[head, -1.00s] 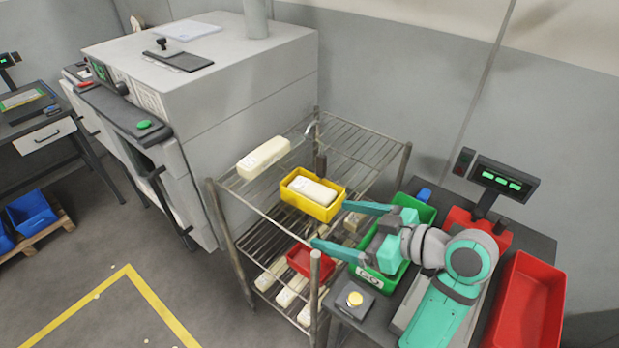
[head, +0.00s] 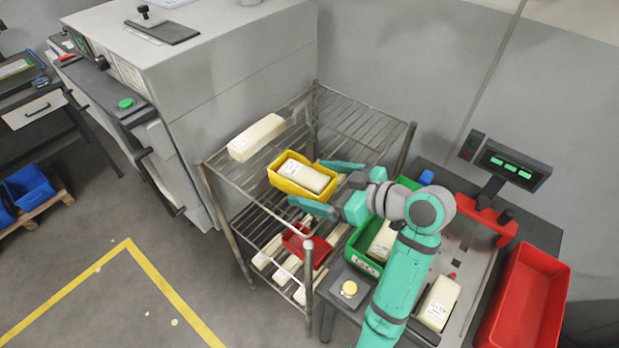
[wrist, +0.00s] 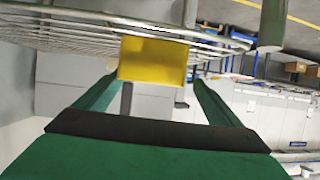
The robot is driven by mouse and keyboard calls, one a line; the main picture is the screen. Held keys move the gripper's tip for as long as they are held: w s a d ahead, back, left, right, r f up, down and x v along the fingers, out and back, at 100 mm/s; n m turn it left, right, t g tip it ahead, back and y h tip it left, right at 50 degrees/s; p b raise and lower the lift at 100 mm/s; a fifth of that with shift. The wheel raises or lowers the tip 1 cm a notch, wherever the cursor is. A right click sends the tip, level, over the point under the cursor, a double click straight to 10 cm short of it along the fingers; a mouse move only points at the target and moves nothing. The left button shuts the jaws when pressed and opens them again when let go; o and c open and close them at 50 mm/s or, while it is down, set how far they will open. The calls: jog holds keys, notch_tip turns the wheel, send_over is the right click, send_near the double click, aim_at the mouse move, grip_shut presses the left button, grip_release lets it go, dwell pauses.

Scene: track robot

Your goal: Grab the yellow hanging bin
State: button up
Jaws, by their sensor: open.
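The yellow bin (head: 289,188) sits at the right front of the wire rack's top shelf, with a pale labelled block (head: 304,176) inside it. My gripper (head: 326,183) is open, its two teal fingers reaching left toward the bin's right end. One finger is near the bin's far side and the other near its front right corner. In the wrist view the bin (wrist: 153,60) shows ahead, between the open fingers (wrist: 153,92). Nothing is held. I cannot tell whether a finger touches the bin.
A pale block (head: 256,137) lies on the wire rack (head: 362,118) left of the bin. A red bin (head: 304,246) is on the shelf below. A green bin (head: 362,254) and a large red bin (head: 527,305) stand on the table at right. A grey machine (head: 235,80) stands behind left.

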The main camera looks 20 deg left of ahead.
aim_at(312, 177)
jog(key=shift+w+d+f, duration=0.1)
jog(key=shift+w+f, duration=0.05)
jog(key=shift+w, duration=0.25)
jog(key=shift+w+a+f, duration=0.1)
jog(key=shift+w+a, duration=0.15)
jog(key=x, duration=0.3)
jog(key=shift+w+a, duration=0.15)
jog(key=shift+w, duration=0.3)
jog(key=shift+w+t, duration=0.1)
jog(key=shift+t, duration=0.2)
jog(key=shift+d, duration=0.25)
jog(key=shift+a, duration=0.4)
jog(key=c, duration=0.9)
jog(key=shift+s, duration=0.2)
jog(key=c, duration=0.5)
